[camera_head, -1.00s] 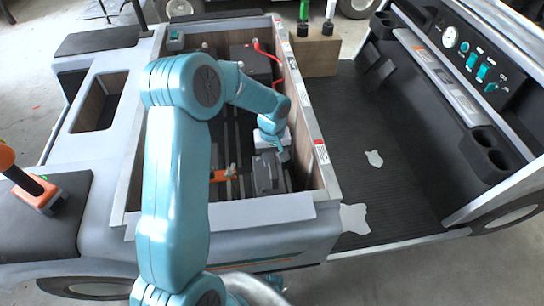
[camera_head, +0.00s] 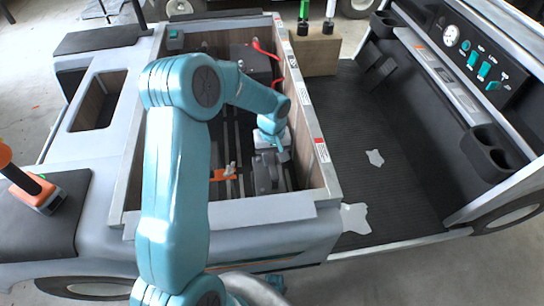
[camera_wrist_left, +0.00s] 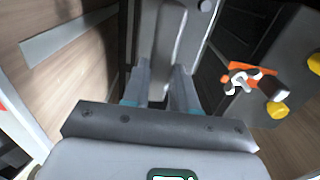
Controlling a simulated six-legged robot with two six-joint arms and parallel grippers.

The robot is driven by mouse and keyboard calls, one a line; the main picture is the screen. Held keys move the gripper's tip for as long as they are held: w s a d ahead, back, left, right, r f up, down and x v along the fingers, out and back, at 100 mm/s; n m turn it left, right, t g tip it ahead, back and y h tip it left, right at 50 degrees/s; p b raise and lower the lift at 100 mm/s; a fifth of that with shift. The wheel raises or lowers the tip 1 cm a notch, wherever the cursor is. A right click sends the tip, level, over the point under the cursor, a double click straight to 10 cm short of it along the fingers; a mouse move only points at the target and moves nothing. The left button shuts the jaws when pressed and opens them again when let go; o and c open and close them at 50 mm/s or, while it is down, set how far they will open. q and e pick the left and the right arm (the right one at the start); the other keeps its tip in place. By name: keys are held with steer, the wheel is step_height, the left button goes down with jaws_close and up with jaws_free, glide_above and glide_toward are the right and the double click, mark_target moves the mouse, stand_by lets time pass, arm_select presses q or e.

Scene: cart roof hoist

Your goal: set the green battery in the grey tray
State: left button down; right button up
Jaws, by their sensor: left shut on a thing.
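My left gripper (camera_head: 279,150) is low inside the open wooden-walled bay of the cart, near its right wall. In the left wrist view the fingers (camera_wrist_left: 160,92) are shut on a grey upright piece (camera_wrist_left: 168,50). In the head view a dark grey block (camera_head: 265,173) lies just below and left of the gripper; I cannot tell if it is the piece held. I cannot make out the green battery or the grey tray for certain. A small teal-topped box (camera_head: 175,38) sits in the bay's far left corner. My right gripper is not in view.
An orange clamp-like part (camera_head: 223,174) lies left of the gripper and shows in the wrist view (camera_wrist_left: 245,78). A dark box with red leads (camera_head: 250,62) stands at the bay's far end. The bay's pale rim (camera_head: 318,140) is close on the right. The ribbed floor (camera_head: 370,195) beyond is mostly clear.

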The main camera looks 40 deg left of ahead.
arm_select(q)
steer(key=shift+f+b, duration=1.05)
steer(key=shift+f, duration=0.05)
stand_by(0.3)
steer(key=c, duration=0.8)
jaws_free()
steer(key=shift+o, duration=0.6)
steer(key=shift+f, duration=0.1)
steer(key=shift+r+p, duration=2.7)
steer(key=shift+r, duration=1.4)
